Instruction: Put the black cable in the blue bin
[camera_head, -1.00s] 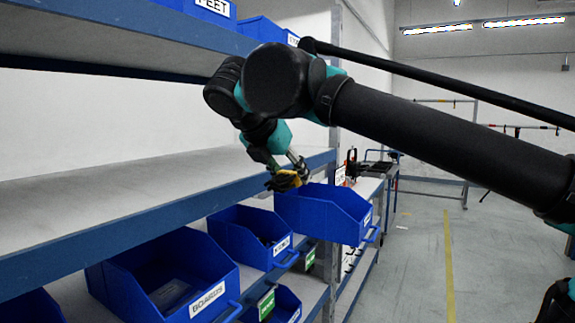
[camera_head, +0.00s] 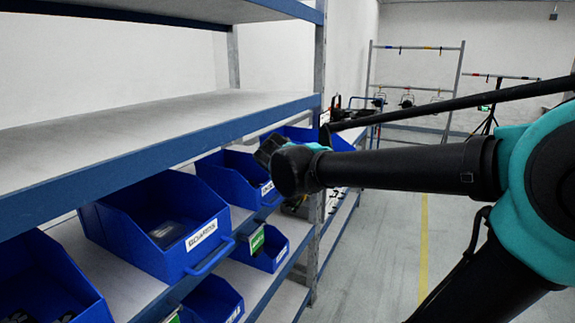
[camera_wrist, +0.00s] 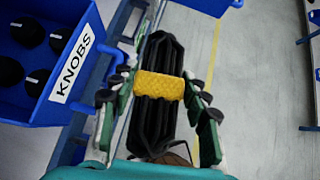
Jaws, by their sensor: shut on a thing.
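In the wrist view, my gripper (camera_wrist: 156,108) is shut on the black cable (camera_wrist: 160,55), a coiled bundle with a yellow wrap (camera_wrist: 160,87) round its middle. The cable hangs over the floor, just right of a blue bin (camera_wrist: 62,112) labelled KNOBS that holds black knobs. In the head view, several blue bins stand on the shelf below the top board: one with a long label (camera_head: 120,225) at the front, another (camera_head: 225,185) behind it and a far one (camera_head: 297,132) partly behind my arm.
A blue-edged shelf board (camera_head: 150,110) runs above the bins. Smaller blue bins (camera_head: 262,252) stand on the lower shelf. A metal post (camera_head: 319,200) rises at the shelf's end. The floor (camera_head: 375,230) to the right is open, with racks (camera_head: 415,47) at the back.

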